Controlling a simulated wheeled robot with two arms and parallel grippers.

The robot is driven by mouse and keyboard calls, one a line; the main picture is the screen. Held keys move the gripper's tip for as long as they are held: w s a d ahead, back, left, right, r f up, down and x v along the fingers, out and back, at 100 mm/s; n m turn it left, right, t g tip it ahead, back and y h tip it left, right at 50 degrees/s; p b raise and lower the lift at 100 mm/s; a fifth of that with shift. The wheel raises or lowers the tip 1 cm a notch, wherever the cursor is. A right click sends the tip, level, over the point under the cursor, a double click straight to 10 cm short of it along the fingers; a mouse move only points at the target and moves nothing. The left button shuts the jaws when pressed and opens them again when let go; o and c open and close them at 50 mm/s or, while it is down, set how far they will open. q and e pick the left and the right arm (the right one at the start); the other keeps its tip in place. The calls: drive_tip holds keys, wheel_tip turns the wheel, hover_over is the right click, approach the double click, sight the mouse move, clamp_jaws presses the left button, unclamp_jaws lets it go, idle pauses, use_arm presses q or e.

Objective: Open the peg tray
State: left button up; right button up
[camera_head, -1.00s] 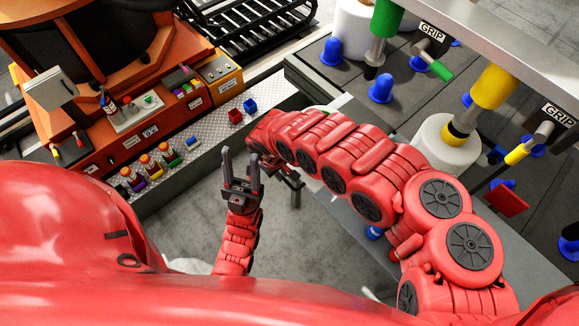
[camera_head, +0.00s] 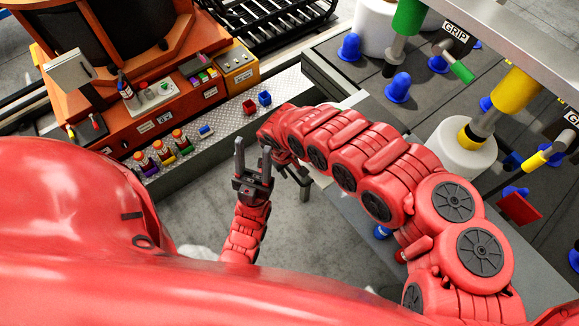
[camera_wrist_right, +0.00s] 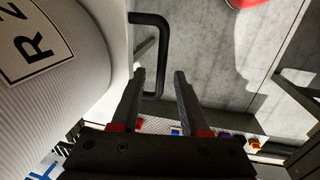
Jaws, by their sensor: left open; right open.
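A black U-shaped handle (camera_wrist_right: 161,40) shows in the right wrist view, beside a white ribbed cylinder with a black-and-white label. My right gripper (camera_wrist_right: 160,73) is open, and the handle's lower part runs between its two fingers; I cannot tell whether they touch it. In the head view my right gripper is mostly hidden below its own red arm. Dark grey panels (camera_head: 345,72) with blue pegs (camera_head: 398,88) lie at the right; I cannot tell which part is the peg tray. My left gripper (camera_head: 253,152) is open, empty and points up, left of the right arm.
An orange machine (camera_head: 110,115) with a metal ledge (camera_head: 225,118) stands at the left. Small bottles (camera_head: 163,152) and a red cube (camera_head: 249,107) are on the ledge. White bobbins (camera_head: 463,145) stand on the panels under a grey beam. Floor is clear below my left gripper.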

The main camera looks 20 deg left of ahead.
wheel_tip(320, 180, up, 17)
drive_tip(key=s+a+p, duration=0.2)
drive_tip(key=p, duration=0.5)
drive_tip(key=shift+s+p, duration=0.25)
drive_tip(key=shift+p, duration=0.15)
